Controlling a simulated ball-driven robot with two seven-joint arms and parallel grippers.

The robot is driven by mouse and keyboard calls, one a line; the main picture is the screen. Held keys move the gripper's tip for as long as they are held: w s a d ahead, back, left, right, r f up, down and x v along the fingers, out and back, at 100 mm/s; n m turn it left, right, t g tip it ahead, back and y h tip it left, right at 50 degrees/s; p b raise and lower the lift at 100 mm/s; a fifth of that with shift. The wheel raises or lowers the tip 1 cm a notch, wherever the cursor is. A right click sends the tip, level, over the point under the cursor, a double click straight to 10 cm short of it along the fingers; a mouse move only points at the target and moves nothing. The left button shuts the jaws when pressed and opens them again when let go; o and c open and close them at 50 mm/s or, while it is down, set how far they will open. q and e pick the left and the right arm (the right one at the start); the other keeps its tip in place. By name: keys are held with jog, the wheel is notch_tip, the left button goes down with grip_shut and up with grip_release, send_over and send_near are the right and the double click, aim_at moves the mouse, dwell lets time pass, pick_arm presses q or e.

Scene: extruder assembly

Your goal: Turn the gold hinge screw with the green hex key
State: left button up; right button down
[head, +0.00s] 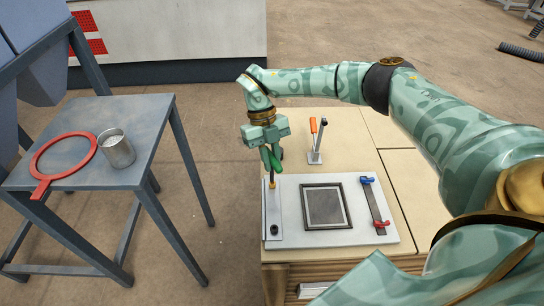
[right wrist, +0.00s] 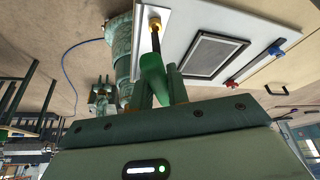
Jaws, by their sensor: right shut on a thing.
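My right gripper (head: 270,147) is shut on the green handle of the hex key (head: 271,160) and holds it nearly upright over the left edge of the white plate. The green handle also shows between the fingers in the right wrist view (right wrist: 152,74). Its dark shaft runs to the gold hinge screw (right wrist: 155,22), and the tip appears to meet the screw head. In the head view the gold screw (head: 272,184) is small, just below the shaft. Whether the tip is fully seated cannot be told. My left gripper is not in the head view.
The white plate (head: 290,236) on the wooden bench carries a black-framed panel (head: 326,206) and a dark bar with blue and red ends (head: 375,205). An orange-handled clamp (head: 316,140) stands behind. A grey table (head: 150,115) at left holds a red ring (head: 42,160) and metal cup (head: 117,150).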

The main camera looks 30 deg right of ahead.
jog(key=m+t+y+p, duration=0.1)
jog(key=m+t+p, duration=0.1)
jog(key=m, duration=0.5)
jog(key=m+t+y+p, duration=0.1)
jog(key=m+t+p, duration=0.1)
jog(key=m, duration=0.4)
jog(key=m+t+y+p, duration=0.2)
jog(key=m, duration=0.5)
jog(key=shift+s+a+m+p, duration=0.3)
jog(key=shift+s+a+p, duration=0.05)
jog(key=shift+s+a, duration=0.05)
jog(key=m+t, duration=0.1)
jog(key=m, duration=0.1)
jog(key=d+m+t+h, duration=0.1)
jog(key=m, duration=0.1)
jog(key=shift+w+d+m+p, duration=0.1)
jog(key=shift+w+m+p, duration=0.05)
jog(key=shift+m+p, duration=0.15)
jog(key=shift+r, duration=0.1)
jog(key=shift+p, duration=0.4)
jog(key=c, duration=2.1)
grip_release()
jog(key=shift+f+b, duration=0.4)
jog(key=shift+f, duration=0.5)
jog(key=shift+c, duration=0.2)
grip_shut()
